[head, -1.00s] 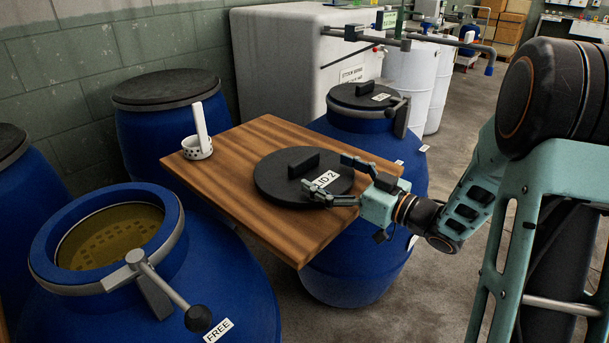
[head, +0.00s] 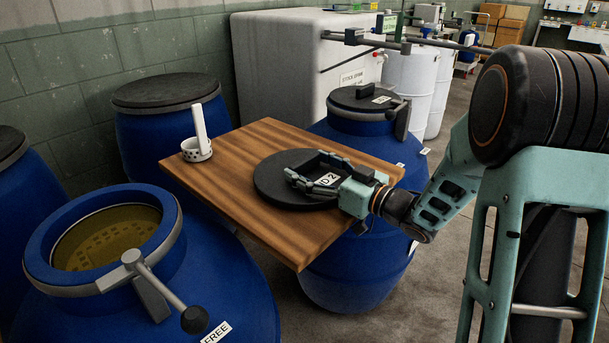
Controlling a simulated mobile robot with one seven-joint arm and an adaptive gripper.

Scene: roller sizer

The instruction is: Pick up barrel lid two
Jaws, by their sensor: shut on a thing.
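Barrel lid two (head: 275,183) is a round black disc with a raised bar handle and a white label, partly covered, ending in "D 2". It lies flat on a wooden board (head: 235,150). My gripper (head: 305,168) comes in from the right, low over the lid. Its two fingers are shut on the lid's handle, one on the near side and one on the far side. The fingers hide most of the handle and part of the label. I see no gap under the lid.
An open blue barrel (head: 225,275) labelled FREE, with a clamp lever (head: 165,285), stands at the front left. A white perforated cup (head: 196,148) with an upright handle sits on the board's back left. Closed blue barrels (head: 165,115) stand behind. A white tank (head: 285,60) is at the back.

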